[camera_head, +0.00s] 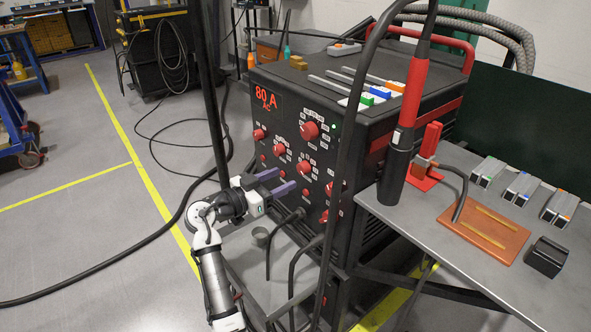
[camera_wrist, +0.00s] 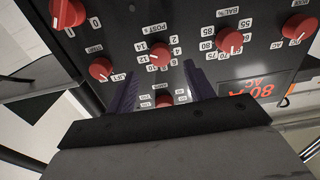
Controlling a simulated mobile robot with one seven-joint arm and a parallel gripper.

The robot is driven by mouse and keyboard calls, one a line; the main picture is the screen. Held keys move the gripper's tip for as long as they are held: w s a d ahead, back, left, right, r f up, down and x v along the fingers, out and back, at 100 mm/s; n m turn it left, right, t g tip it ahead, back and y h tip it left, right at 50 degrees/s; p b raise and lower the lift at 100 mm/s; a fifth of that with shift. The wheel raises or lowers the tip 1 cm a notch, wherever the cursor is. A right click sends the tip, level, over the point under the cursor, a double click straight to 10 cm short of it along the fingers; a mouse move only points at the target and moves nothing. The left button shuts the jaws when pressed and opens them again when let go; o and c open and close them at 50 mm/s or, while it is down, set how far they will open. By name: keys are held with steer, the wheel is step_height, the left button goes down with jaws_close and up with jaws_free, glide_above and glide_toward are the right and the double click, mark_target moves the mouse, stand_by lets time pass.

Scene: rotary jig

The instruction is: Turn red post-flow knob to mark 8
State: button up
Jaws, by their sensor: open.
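The red post-flow knob, marked POST, is on the black front panel. In the wrist view the knob (camera_wrist: 160,55) appears upside down just beyond the fingertips, with a ring of white number tags around it. I cannot read its pointer clearly. In the head view I take it to be the knob (camera_head: 304,167) in the middle of the panel. My gripper (camera_head: 286,178) has purple fingers, open and empty, pointing at the panel. In the wrist view the fingertips (camera_wrist: 160,72) stand either side of the knob's line, apparently short of it.
Other red knobs sit close by: the balance knob (camera_wrist: 230,42), one to the left (camera_wrist: 100,68), and another between the fingers (camera_wrist: 165,101). A grey side table (camera_head: 400,212) juts out at right.

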mark_target(300, 171)
steer(key=p+x, duration=0.1)
steer(key=x, duration=0.4)
steer(key=shift+w+d, duration=0.25)
steer(key=shift+d, duration=0.05)
steer(key=c, duration=1)
steer(key=shift+o, duration=0.2)
